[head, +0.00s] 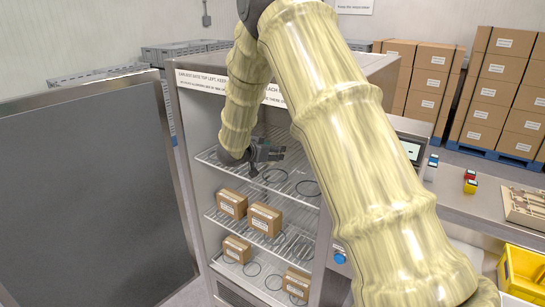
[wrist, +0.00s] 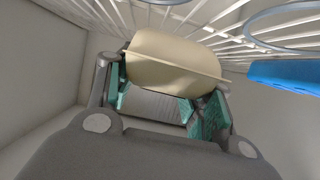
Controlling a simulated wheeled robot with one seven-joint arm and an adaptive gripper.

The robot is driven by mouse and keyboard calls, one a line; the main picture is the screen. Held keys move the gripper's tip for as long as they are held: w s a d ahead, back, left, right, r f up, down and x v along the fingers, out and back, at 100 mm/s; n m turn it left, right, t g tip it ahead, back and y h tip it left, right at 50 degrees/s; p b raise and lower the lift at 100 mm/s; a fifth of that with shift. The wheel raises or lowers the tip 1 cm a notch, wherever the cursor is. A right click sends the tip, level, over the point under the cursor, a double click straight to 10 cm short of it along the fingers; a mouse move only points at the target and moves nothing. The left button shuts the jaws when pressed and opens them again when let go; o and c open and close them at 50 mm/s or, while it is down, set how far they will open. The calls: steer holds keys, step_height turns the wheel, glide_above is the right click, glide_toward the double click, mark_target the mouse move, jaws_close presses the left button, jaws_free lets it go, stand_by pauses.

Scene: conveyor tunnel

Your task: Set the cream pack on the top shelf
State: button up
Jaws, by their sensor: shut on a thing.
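In the head view my gripper (head: 266,154) is inside the open cabinet, just at the top wire shelf (head: 291,187); the pack cannot be made out there. The shelf's wires (wrist: 225,32) show close beyond the pack in the wrist view. I cannot tell whether the pack touches them.
Dark rings mark the shelves. Brown cartons stand on the middle shelf (head: 263,219) and lower shelf (head: 237,249). A blue object (wrist: 285,76) is at right in the wrist view. The cabinet door (head: 90,190) stands open left; a yellow bin (head: 525,272) is far right.

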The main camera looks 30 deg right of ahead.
step_height(320, 180, down, 3)
steer(key=shift+r+p, duration=0.15)
steer(key=shift+p, duration=0.65)
steer(key=shift+f, duration=0.25)
steer(key=shift+f, duration=0.15)
steer(key=o, duration=1.3)
steer(key=shift+a, duration=0.1)
steer(key=b+v, duration=0.4)
steer(key=v, duration=0.8)
steer(key=shift+r+b, duration=0.25)
steer(key=shift+b, duration=0.15)
